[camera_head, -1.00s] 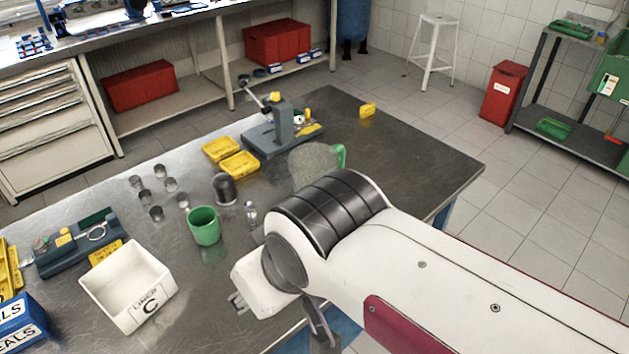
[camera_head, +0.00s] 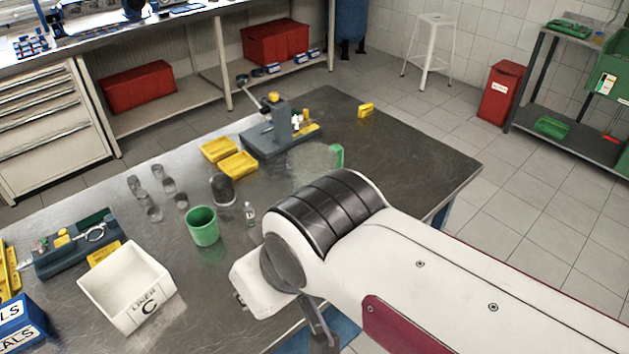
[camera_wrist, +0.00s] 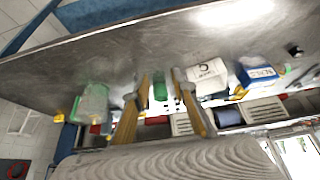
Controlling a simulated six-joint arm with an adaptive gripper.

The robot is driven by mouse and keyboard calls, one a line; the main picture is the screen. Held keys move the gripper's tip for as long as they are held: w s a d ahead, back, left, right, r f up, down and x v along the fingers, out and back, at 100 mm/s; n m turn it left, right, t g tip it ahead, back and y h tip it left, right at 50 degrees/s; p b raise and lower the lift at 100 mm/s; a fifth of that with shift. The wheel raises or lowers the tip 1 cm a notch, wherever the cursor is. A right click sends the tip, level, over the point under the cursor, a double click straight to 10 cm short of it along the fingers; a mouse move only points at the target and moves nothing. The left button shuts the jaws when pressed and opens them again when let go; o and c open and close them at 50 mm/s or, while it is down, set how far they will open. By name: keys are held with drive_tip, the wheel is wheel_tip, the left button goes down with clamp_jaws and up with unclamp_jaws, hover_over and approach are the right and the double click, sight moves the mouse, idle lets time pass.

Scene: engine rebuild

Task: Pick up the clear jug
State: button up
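The clear jug (camera_head: 312,158) stands on the metal worktable, with a green handle (camera_head: 338,156) on its right side. My arm's dark joint hides its lower part in the head view. In the wrist view, a pale green see-through vessel (camera_wrist: 93,104) at the left looks like the jug. My gripper (camera_wrist: 161,78) shows two yellowish fingers, spread apart with nothing between them. The jug lies to the left of the fingers there, apart from them. In the head view the fingers are mostly hidden by my wrist.
A green cup (camera_head: 202,226), a small clear bottle (camera_head: 249,214), a dark domed part (camera_head: 223,190) and several small metal cylinders stand left of the jug. A grey fixture (camera_head: 280,135) and yellow trays (camera_head: 238,165) lie behind. A white bin (camera_head: 128,286) is at front left. The table's right end is mostly clear.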

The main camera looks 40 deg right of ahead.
drive_tip(key=w+d+f+m+h, duration=0.15)
drive_tip(key=w+d, duration=0.25)
drive_tip(key=d, duration=0.4)
drive_tip(key=w+d+h, duration=0.2)
drive_tip(key=w+d, duration=0.2)
drive_tip(key=d, duration=0.3)
drive_tip(key=w+d+h, duration=0.2)
drive_tip(key=w+d, duration=0.2)
drive_tip(key=d, duration=0.4)
drive_tip(key=shift+w+d+f+n+t+y, duration=0.15)
drive_tip(key=shift+w+d+f+t+y, duration=0.4)
drive_tip(key=shift+d+f, duration=1.65)
drive_tip(key=shift+w+d+f+n+t+y, duration=0.25)
drive_tip(key=shift+w+d+f+t, duration=0.55)
drive_tip(key=shift+d+f, duration=1.4)
drive_tip(key=shift+w+d+f+n+t+y, duration=0.1)
drive_tip(key=shift+w+d+f+t+y, duration=0.5)
drive_tip(key=shift+d+f, duration=1.6)
drive_tip(key=d+r+t, duration=0.1)
drive_tip(key=w+d+r+t+y, duration=0.1)
drive_tip(key=d, duration=0.1)
drive_tip(key=shift+r, duration=0.1)
drive_tip(key=shift+s+d+r+m+t+y, duration=0.15)
drive_tip(key=shift+d+r+t+y, duration=0.1)
drive_tip(key=shift+t, duration=0.3)
drive_tip(key=shift+s+d+r+m+t+y, duration=0.1)
drive_tip(key=shift+r+t+y, duration=0.15)
drive_tip(key=shift+t, duration=0.25)
